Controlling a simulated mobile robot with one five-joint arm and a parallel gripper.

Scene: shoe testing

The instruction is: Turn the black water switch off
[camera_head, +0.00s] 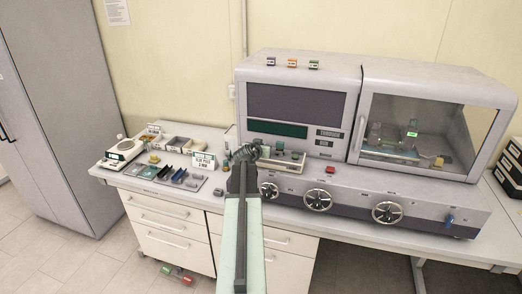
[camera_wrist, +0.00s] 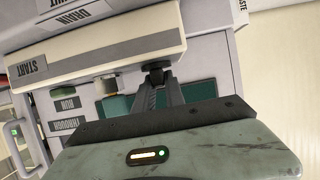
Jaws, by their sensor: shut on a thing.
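The black water switch (camera_wrist: 155,67) is a small dark knob under the edge of a cream control box (camera_wrist: 100,48) in the wrist view. My gripper (camera_wrist: 158,82) has its two dark fingers closed on this knob. In the head view my gripper (camera_head: 246,153) is at the left end of the cream control box (camera_head: 284,164), in front of the large grey test machine (camera_head: 330,190). My gripper and arm hide the switch in that view, and its turned position cannot be made out.
Handwheels (camera_head: 318,200) and a red button (camera_head: 330,169) are on the machine's front to the right. A tray of small parts (camera_head: 165,176) and a sign (camera_head: 204,160) stand to the left.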

